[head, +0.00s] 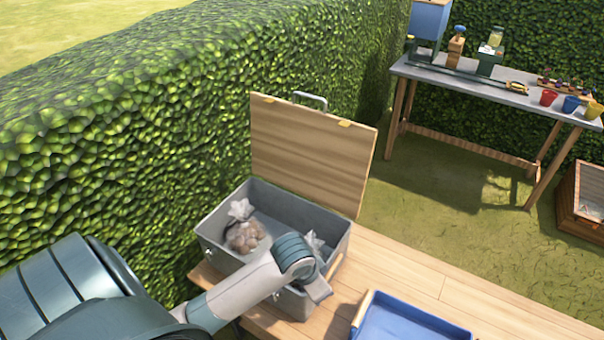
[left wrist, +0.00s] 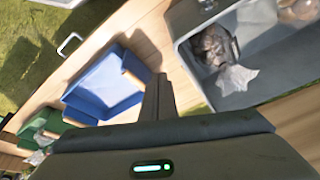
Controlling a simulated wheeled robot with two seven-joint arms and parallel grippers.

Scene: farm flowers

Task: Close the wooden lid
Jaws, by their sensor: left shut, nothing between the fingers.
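The wooden lid (head: 312,152) stands open and upright at the back of a grey metal box (head: 222,254), with a metal handle (head: 311,99) on its top edge. Clear bags (head: 243,236) with round brown things lie inside the box. My left gripper (head: 318,290) is shut and empty at the box's front right corner, and my arm hides part of the box. In the left wrist view its fingers (left wrist: 158,98) show beside the grey box (left wrist: 195,68). I cannot tell whether they touch it. My right gripper is not in view.
A blue tray (head: 372,298) sits on the wooden table (head: 440,287) right of the box. A green container (left wrist: 45,122) shows in the left wrist view. A hedge (head: 130,130) stands close behind and left of the box. A workbench (head: 470,82) with pots stands far right.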

